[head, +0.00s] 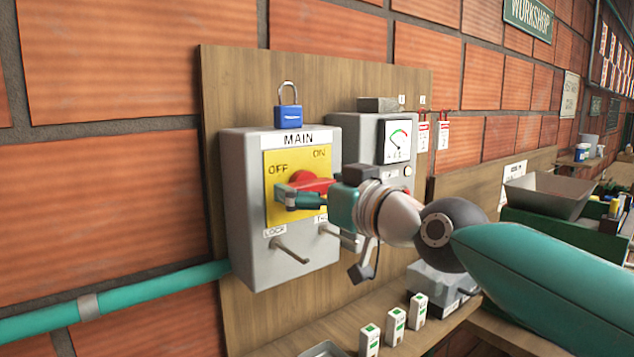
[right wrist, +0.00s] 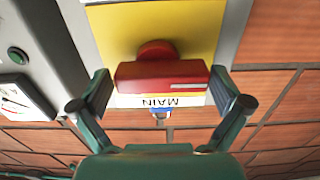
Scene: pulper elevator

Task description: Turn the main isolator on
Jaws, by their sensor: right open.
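The main isolator is a grey box (head: 240,200) labelled MAIN, with a yellow plate (head: 272,208) marked OFF at upper left and ON at upper right. Its red rotary handle (head: 312,184) lies about level across the plate, partly hidden by my gripper. In the right wrist view, which is upside down, the handle (right wrist: 160,77) sits between the spread fingers of my right gripper (right wrist: 164,90), with gaps on both sides. A white mark shows near its right end there. In the head view, my right gripper (head: 314,197) is open in front of the handle. My left gripper is out of view.
A blue padlock (head: 288,114) stands on the box. Metal pegs (head: 291,251) stick out below the plate, one by a LOCK label. A meter box (head: 372,135) stands to the right, with red-and-white tags beyond. Small white-and-green boxes (head: 394,326) stand on a shelf below.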

